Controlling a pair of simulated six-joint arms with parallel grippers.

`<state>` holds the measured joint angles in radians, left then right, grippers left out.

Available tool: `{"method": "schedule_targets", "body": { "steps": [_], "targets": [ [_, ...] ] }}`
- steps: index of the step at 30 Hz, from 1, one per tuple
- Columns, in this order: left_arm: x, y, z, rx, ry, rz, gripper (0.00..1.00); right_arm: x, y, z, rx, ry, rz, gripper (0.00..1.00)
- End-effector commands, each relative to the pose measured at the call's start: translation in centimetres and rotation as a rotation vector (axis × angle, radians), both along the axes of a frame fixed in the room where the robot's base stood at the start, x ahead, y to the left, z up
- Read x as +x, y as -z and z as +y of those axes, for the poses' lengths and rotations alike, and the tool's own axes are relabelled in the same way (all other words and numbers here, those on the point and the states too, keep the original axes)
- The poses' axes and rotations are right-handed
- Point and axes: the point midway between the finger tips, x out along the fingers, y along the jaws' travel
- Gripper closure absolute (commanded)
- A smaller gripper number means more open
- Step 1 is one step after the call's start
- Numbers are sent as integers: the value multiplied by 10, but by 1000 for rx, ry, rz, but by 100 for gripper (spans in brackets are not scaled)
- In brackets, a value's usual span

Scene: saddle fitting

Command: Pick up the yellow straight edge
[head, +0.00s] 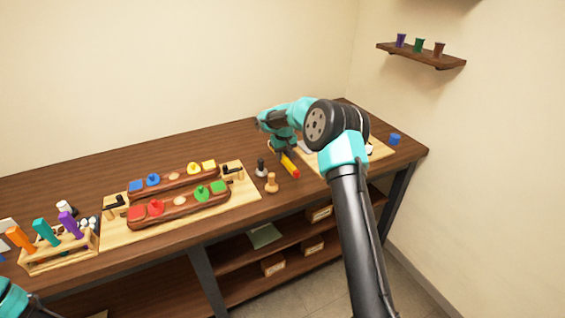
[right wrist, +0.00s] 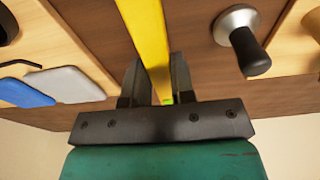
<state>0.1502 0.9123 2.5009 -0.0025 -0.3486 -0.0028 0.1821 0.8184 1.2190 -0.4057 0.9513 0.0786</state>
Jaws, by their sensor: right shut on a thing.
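The yellow straight edge (head: 287,163) is a long, thin yellow bar with a red-orange end, seen in the head view near the middle right of the workbench. My right gripper (head: 281,153) is over it, and the arm hides part of the bar. In the right wrist view the yellow straight edge (right wrist: 150,40) runs between the two dark fingers of my right gripper (right wrist: 155,85), which are shut on it. Whether the bar is clear of the bench top is hard to tell. My left gripper is out of view; only a bit of my left arm shows at the lower left.
A dark-handled stamp (head: 261,169) and a wooden-handled tool (head: 271,184) stand close left of the bar. A board with two wooden blocks (head: 240,212) lies further left, then a tool rack (head: 75,262).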

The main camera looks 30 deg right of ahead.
Motion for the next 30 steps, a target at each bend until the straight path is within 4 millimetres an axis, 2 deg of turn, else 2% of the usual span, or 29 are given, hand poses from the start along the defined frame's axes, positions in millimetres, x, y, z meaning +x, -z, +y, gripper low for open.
{"method": "schedule_targets", "body": {
  "steps": [3, 10, 30],
  "targets": [
    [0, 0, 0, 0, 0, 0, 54, 1, -24, 0, 0, 1, -4, 100],
    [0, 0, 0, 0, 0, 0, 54, 0, -50, 0, 0, 1, -1, 100],
    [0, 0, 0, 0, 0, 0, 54, 0, -53, 0, 0, -13, 0, 100]
  ]
}}
